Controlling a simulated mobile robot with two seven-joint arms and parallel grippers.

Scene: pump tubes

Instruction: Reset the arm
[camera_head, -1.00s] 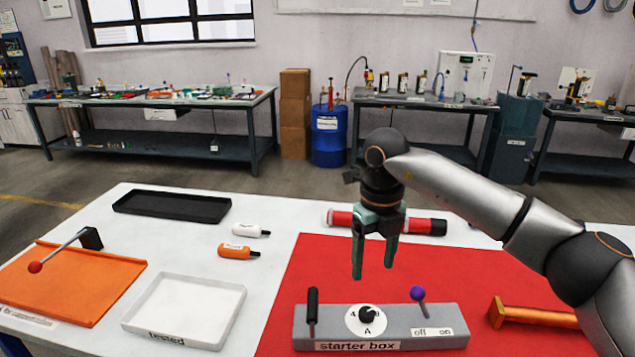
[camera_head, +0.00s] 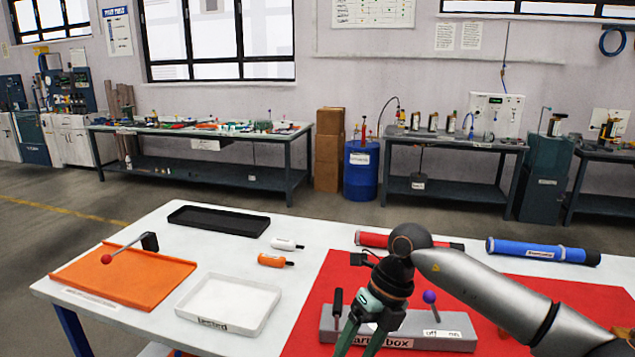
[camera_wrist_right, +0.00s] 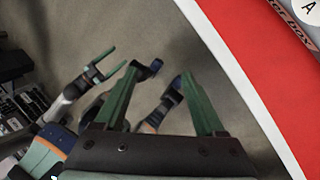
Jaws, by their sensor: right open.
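My right arm comes in from the right in the head view. Its gripper (camera_head: 357,345) points down, open and empty, in front of the grey starter box (camera_head: 446,338) and hides part of its label and dial. In the right wrist view the green fingers of my right gripper (camera_wrist_right: 158,80) are spread over bare floor, beside the table's edge. Another green-fingered gripper, my left one (camera_wrist_right: 112,68), shows there at the left, with its fingers apart and nothing between them. The left arm is out of the head view.
The white table (camera_head: 330,228) holds a red mat (camera_head: 315,300), red tube (camera_head: 375,239), blue tube (camera_head: 540,251), black tray (camera_head: 218,222), white tray (camera_head: 228,303), orange board (camera_head: 125,280), and white (camera_head: 286,244) and orange bottles (camera_head: 272,260). Grey floor lies beyond.

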